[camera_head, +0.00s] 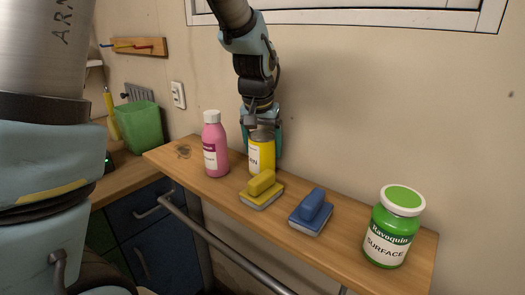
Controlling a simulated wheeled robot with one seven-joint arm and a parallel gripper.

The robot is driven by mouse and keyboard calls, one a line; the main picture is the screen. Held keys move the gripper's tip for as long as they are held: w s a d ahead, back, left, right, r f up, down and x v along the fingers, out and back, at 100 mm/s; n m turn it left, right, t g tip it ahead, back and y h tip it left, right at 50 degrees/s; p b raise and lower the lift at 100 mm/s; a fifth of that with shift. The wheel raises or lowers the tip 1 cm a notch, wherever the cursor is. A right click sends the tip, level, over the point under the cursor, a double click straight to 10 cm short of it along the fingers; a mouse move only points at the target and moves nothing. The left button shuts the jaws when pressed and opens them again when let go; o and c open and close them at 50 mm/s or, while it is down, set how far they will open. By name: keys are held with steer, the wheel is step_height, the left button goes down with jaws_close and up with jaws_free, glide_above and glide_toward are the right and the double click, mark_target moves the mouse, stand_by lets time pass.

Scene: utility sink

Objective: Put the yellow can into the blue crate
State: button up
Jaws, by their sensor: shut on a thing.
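The yellow can (263,156) has a white label and a grey top. It stands upright at the back of the wooden shelf, or very slightly above it; I cannot tell which. My gripper (262,138) comes down from above and is shut on the can, with a finger showing along its right side. The far side of the can and the other finger are mostly hidden. No blue crate is in view.
A pink bottle (215,147) stands close left of the can. A yellow brush (262,189) and a blue brush (311,212) lie in front. A green jar (393,228) stands at right. A rail (220,245) runs along the shelf front. A green bin (140,127) is at left.

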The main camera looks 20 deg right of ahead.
steer(key=shift+a+r, duration=0.1)
steer(key=shift+r, duration=0.05)
steer(key=shift+a+r+b, duration=0.1)
steer(key=shift+r+b, duration=0.15)
steer(key=shift+b, duration=0.25)
steer(key=v, duration=0.2)
steer(key=b+v, duration=0.1)
steer(key=v, duration=0.1)
steer(key=w+v, duration=0.1)
steer(key=v, duration=0.1)
steer(key=shift+s+d+r+b, duration=0.1)
steer(key=shift+d+r+b, duration=0.1)
steer(key=shift+b, duration=0.1)
steer(key=s+a, duration=0.4)
steer(key=a, duration=0.4)
steer(key=s+a+p, duration=0.1)
steer(key=s+a, duration=0.4)
steer(key=a, duration=0.3)
steer(key=shift+a+p, duration=0.25)
steer(key=shift+p, duration=0.05)
steer(key=shift+f, duration=0.1)
